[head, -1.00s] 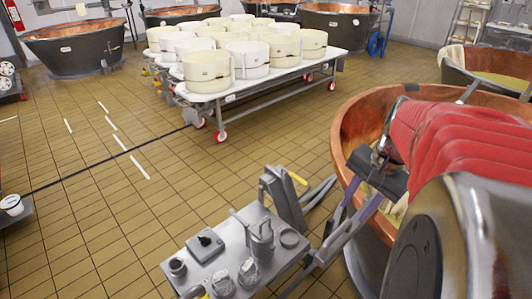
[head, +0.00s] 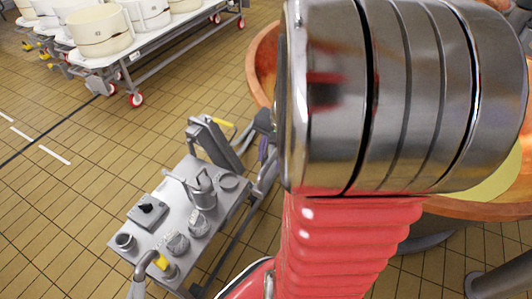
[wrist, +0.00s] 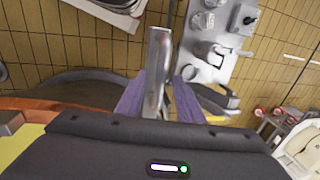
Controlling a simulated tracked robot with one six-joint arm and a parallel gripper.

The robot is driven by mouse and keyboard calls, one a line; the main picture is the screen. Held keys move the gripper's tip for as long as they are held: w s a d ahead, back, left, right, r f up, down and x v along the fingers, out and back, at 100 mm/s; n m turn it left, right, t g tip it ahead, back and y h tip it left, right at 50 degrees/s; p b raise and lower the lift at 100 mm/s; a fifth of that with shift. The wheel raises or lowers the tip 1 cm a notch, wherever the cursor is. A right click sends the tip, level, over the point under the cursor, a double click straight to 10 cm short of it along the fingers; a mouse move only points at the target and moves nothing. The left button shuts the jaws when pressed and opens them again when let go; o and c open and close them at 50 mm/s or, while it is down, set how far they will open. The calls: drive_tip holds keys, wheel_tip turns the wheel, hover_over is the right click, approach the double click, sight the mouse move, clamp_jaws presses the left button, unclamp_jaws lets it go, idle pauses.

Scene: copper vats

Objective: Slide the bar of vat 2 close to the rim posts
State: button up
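The copper vat (head: 262,60) stands at the right of the head view, largely covered by my arm, with pale yellow contents showing at the right. In the wrist view its copper rim (wrist: 60,108) runs along the lower left. A grey metal bar (wrist: 158,65) lies between the two purple fingers of my gripper (wrist: 158,95). The fingers lie close along both sides of the bar and appear shut on it. The bar's near end is hidden by the gripper body. In the head view my arm hides most of the gripper. I cannot make out the rim posts clearly.
A grey cart (head: 145,235) with cans and tools stands beside the vat; it also shows in the wrist view (wrist: 210,60). A wheeled table with white moulds (head: 100,30) is at the upper left. A small brownish block (wrist: 12,122) sits by the rim. Tiled floor lies open at the left.

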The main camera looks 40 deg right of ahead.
clamp_jaws()
drive_tip(key=shift+a, duration=0.1)
idle(0.5)
